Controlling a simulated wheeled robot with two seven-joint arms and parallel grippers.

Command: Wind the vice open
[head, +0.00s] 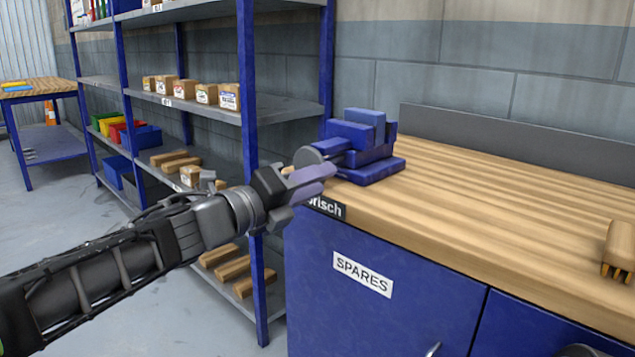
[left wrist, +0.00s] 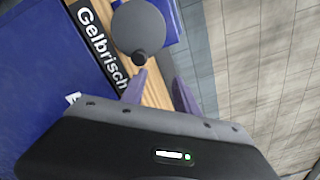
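The blue vice (head: 365,145) stands on the left end of the wooden bench top (head: 480,200). Its round grey handwheel (head: 308,156) faces left, toward my left arm, partly hidden in the head view. In the left wrist view the handwheel (left wrist: 138,28) is a grey disc with a small dark knob (left wrist: 139,58) near its rim. My left gripper (head: 327,179) is just in front of the wheel. In the left wrist view its two purple-grey fingers (left wrist: 160,88) stand apart with nothing between them. The knob is just beyond the tip of the left-hand finger; I cannot tell whether they touch.
A blue cabinet marked SPARES (head: 362,274) is under the bench top. A blue-framed shelf rack (head: 248,100) with small boxes and wooden blocks stands close behind my left arm. A wooden brush (head: 620,248) lies at the right. The middle of the bench top is clear.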

